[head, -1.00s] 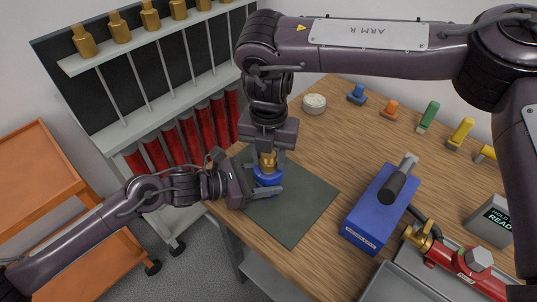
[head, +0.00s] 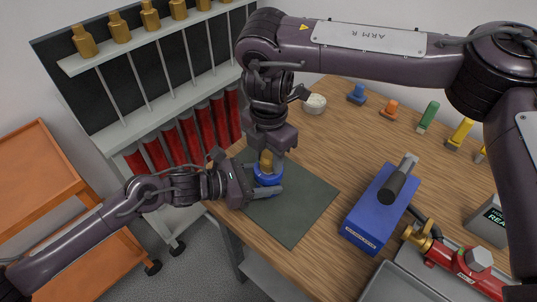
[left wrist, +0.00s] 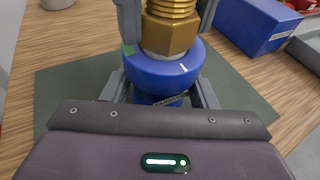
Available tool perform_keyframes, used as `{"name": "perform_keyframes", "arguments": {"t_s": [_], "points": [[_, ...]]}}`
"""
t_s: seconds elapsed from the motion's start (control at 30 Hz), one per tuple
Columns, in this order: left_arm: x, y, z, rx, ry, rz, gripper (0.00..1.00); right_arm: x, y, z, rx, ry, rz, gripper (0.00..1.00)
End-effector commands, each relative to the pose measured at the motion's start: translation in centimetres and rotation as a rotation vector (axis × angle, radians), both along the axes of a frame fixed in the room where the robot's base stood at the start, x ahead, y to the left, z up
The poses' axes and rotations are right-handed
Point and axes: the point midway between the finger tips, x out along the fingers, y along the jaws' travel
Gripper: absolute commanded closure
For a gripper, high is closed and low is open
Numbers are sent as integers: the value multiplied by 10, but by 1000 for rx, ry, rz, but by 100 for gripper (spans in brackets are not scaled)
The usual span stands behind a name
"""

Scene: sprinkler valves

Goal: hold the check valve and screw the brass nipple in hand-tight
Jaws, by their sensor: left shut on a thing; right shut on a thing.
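The blue check valve (head: 268,174) stands upright over the green mat; it fills the middle of the left wrist view (left wrist: 163,75). My left gripper (head: 266,191) is shut around its lower body from the left. The brass nipple (head: 266,160) stands upright in the top of the valve. In the left wrist view its hex part (left wrist: 168,35) sits at the blue collar, with thread above; how deep it sits is hidden. My right gripper (head: 268,152) comes down from above and is shut on the nipple; its fingers flank the brass. The collar bears a white line, and a green mark shows at its left.
The dark green mat (head: 300,215) lies on the wooden table. A blue boxy device (head: 375,215) with a black handle stands to the right. A white bowl (head: 314,104) is behind. A red valve assembly (head: 465,262) lies at the lower right. A rack (head: 165,115) stands at the left.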

Motion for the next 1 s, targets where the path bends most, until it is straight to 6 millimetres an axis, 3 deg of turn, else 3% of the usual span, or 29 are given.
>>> {"name": "perform_keyframes", "arguments": {"t_s": [0.27,0.53,0.87,1.0], "points": [[1,0,0,1,2,3,74,0,0,1,0,0,-13,93],[1,0,0,1,2,3,74,0,0,0,0,1,-255,93],[1,1,0,1,1,3,74,-1,0,0,0,1,-295,93],[1,1,0,1,1,3,74,-1,0,0,0,2,-420,93]]}}
